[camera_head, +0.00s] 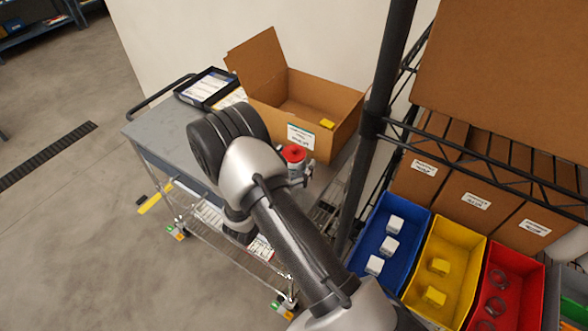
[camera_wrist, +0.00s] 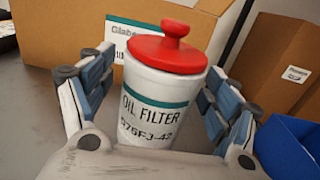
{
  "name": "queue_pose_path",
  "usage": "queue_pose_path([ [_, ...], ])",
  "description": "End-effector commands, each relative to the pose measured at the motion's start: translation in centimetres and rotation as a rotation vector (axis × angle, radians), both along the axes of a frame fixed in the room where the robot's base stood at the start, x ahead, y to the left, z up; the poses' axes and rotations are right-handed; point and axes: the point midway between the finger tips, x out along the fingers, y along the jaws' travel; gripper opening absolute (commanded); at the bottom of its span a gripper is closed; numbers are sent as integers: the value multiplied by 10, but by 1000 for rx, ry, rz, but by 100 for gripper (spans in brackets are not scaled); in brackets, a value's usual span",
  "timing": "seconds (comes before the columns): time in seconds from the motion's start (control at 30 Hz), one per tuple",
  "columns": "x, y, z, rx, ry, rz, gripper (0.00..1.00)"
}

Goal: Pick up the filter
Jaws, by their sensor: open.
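The oil filter (camera_wrist: 155,100) is a white canister with a red lid and knob, a teal stripe and "OIL FILTER" lettering. In the wrist view it stands nearly upright, slightly tilted in the picture, between the two fingers of my open gripper (camera_wrist: 160,105). A finger shows on each side of it, and whether either touches it cannot be told. In the head view the filter's red top (camera_head: 293,154) shows on the cart just right of my arm, in front of the cardboard box. My arm hides part of the filter and cart there.
An open cardboard box (camera_head: 345,105) stands on the grey cart (camera_head: 165,130), close behind the filter. A black tray (camera_head: 207,87) lies at the cart's far left. A black rack post (camera_head: 378,110) rises to the right. Blue (camera_head: 365,280), yellow and red bins hold small parts.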

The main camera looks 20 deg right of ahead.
Motion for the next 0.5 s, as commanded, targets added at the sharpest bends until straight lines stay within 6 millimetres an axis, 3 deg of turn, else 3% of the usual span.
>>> queue_pose_path([
  [0.27, 2, -2, 1, 0, 0, 1, 81],
  [0.5, 2, -2, 0, 1, 1, 1, 65],
])
